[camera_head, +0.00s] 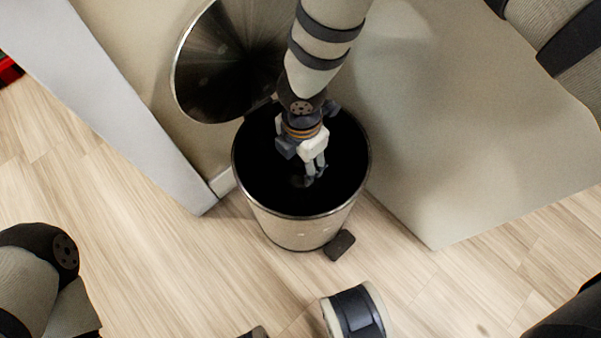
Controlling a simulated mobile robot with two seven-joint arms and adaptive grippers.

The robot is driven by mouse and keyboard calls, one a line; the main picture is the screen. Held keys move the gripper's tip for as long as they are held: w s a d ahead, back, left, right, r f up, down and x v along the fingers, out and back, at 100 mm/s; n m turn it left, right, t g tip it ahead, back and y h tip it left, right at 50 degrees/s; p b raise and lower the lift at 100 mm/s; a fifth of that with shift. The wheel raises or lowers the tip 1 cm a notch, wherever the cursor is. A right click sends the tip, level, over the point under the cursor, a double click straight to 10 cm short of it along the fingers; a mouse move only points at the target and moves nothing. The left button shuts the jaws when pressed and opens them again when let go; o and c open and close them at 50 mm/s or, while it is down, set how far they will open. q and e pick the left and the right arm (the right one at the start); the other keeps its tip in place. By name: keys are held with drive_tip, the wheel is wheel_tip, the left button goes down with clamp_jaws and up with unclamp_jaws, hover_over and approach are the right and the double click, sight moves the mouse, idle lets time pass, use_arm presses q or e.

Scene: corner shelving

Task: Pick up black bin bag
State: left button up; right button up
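A round metal bin (290,225) stands on the floor with its round lid (225,65) tipped up behind it. Its inside is almost fully black. The black bin bag cannot be clearly told apart from this dark interior; a small dark grey shape (299,181) shows near the fingertips and may be part of the bag. My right gripper (313,175) reaches down from the top into the bin's mouth. Its fingers look close together, but whether they hold anything is unclear. My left gripper is out of view; only parts of my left arm show at lower left.
A pale panel (110,90) stands close on the left of the bin, and a large beige block (450,140) on the right. A dark pedal (340,245) sticks out at the bin's front. Wooden floor (150,260) lies clear at front left.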

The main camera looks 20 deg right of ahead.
drive_tip(key=shift+r, duration=0.1)
clamp_jaws()
